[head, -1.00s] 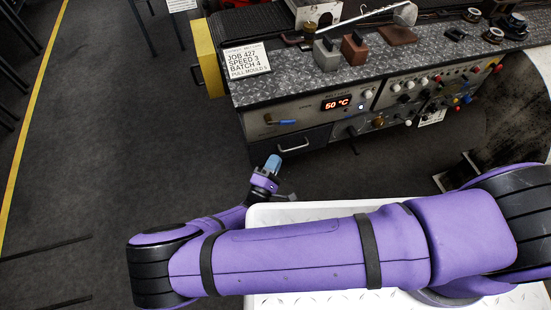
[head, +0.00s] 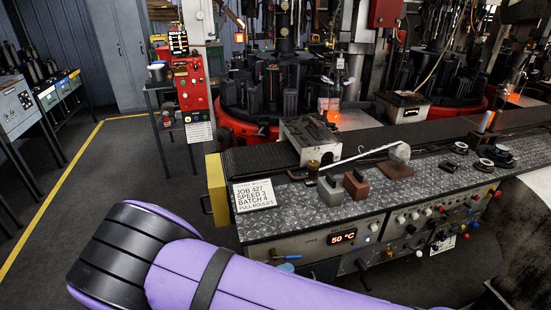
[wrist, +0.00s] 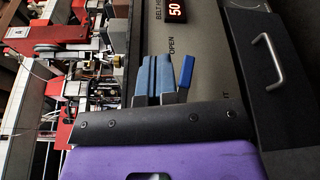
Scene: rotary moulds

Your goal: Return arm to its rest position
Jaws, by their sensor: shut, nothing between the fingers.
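My gripper (wrist: 154,78) shows in the wrist view, its two blue finger pads together with nothing between them. It faces the front panel of the bench (wrist: 205,55). A darker blue lever handle (wrist: 185,71) appears just right of the fingers, near the word OPEN; I cannot tell the gap between them. My purple arm (head: 250,285) crosses the bottom of the head view, bent at a black joint at the left.
The metal-topped bench (head: 300,212) carries a grey block (head: 330,190), a brown block (head: 356,184) and a sign (head: 254,195). A drawer handle (wrist: 268,60) sticks out of the panel in the wrist view. Open floor (head: 120,170) lies to the left.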

